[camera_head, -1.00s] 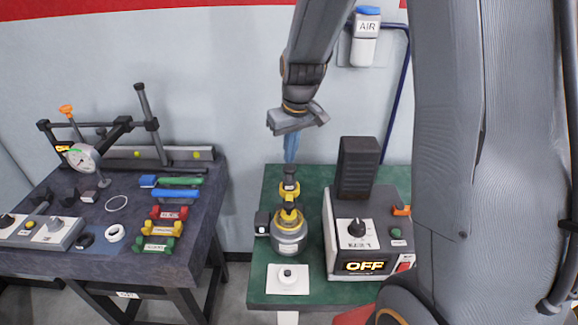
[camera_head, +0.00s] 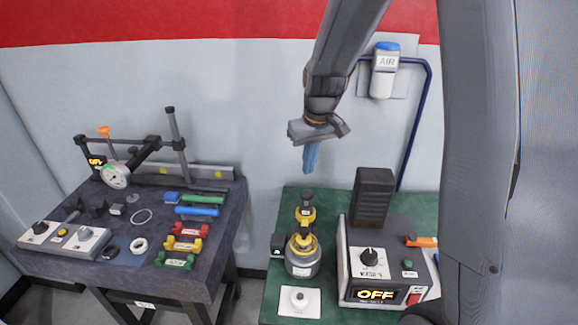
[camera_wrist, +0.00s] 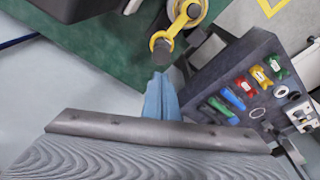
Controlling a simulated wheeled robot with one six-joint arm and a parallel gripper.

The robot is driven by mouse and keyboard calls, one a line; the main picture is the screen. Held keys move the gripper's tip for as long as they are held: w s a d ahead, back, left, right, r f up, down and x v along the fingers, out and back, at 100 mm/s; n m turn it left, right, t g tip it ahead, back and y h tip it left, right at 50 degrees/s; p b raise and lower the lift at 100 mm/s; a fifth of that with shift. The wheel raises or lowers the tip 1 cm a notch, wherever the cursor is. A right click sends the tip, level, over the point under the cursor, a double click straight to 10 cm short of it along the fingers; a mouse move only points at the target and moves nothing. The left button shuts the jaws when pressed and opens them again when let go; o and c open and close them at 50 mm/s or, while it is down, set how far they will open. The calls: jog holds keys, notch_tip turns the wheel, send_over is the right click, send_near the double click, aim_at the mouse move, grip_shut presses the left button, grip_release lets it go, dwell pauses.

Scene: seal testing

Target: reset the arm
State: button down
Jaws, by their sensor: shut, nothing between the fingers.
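My gripper (camera_head: 311,157) hangs in the air at the upper middle of the head view, its blue fingers shut and empty, pointing down. It is above the yellow and black fitting (camera_head: 306,212) on the grey canister (camera_head: 303,262), apart from it. In the wrist view my blue fingers (camera_wrist: 160,98) are together, and the yellow ring of the fitting (camera_wrist: 161,41) shows beyond them. My arm runs from the gripper up to the top of the head view and down its right side.
The green table (camera_head: 275,310) also bears a control box (camera_head: 390,262) reading OFF and a white pad (camera_head: 285,305). A dark table (camera_head: 215,275) at left holds a dial gauge (camera_head: 116,175) and coloured blocks (camera_head: 183,243). An AIR unit (camera_head: 384,72) is on the wall.

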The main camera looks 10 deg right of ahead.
jog(key=s+f+m+b, duration=0.1)
jog(key=s+f+b, duration=0.4)
jog(key=s, duration=0.3)
jog(key=s+f+m+b, duration=0.1)
jog(key=s+f+b, duration=0.4)
jog(key=s, duration=0.4)
jog(key=shift+f+g+b, duration=0.35)
jog(key=shift+f+g, duration=0.05)
jog(key=shift+f, duration=0.25)
jog(key=shift+a, duration=0.1)
